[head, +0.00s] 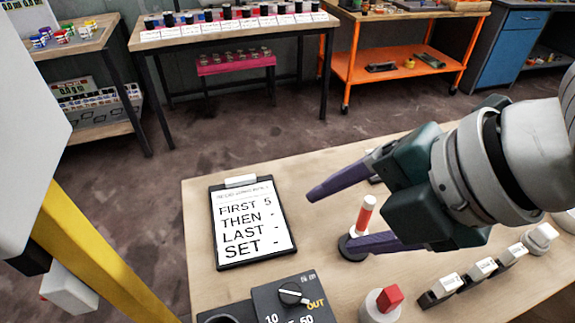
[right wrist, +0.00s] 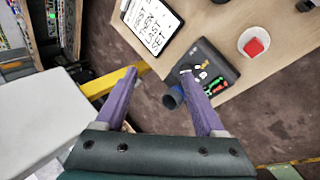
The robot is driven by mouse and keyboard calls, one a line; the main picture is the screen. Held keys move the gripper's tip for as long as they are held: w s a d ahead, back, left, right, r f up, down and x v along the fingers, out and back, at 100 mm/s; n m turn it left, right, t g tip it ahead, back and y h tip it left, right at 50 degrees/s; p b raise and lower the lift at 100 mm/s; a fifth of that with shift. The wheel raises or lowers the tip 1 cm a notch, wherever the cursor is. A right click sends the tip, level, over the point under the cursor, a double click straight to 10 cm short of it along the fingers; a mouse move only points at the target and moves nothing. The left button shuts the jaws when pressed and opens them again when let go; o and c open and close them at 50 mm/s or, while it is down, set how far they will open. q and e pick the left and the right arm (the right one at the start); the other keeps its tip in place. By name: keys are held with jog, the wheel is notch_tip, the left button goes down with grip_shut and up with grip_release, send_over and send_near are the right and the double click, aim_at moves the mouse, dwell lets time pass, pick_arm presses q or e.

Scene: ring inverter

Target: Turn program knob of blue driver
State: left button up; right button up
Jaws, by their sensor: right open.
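A dark box with a black knob (head: 292,293) lies at the bottom of the head view, cut off by the picture edge. Its face shows an orange "OUT" and the numbers 10 and 50. My left gripper is not in view.
A clipboard (head: 252,225) reading "FIRST 5" lies left on the wooden table. A red-and-white cylinder (head: 364,215) stands on a dark round base near my right fingers. A red button (head: 389,298) and several labelled switches (head: 480,268) are to the right.

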jog(key=m+g+h+b, duration=0.5)
jog(key=m+b, duration=0.3)
jog(key=m, duration=0.6)
send_over(289, 296)
notch_tip(289, 296, down, 2)
jog(key=f, duration=0.1)
notch_tip(289, 296, down, 9)
jog(key=shift+s+f+b, duration=0.1)
jog(key=shift+f+b, duration=0.1)
jog(key=shift+b, duration=0.5)
jog(key=shift+f, duration=0.65)
jog(key=c, duration=0.8)
jog(key=shift+n, duration=0.3)
grip_shut()
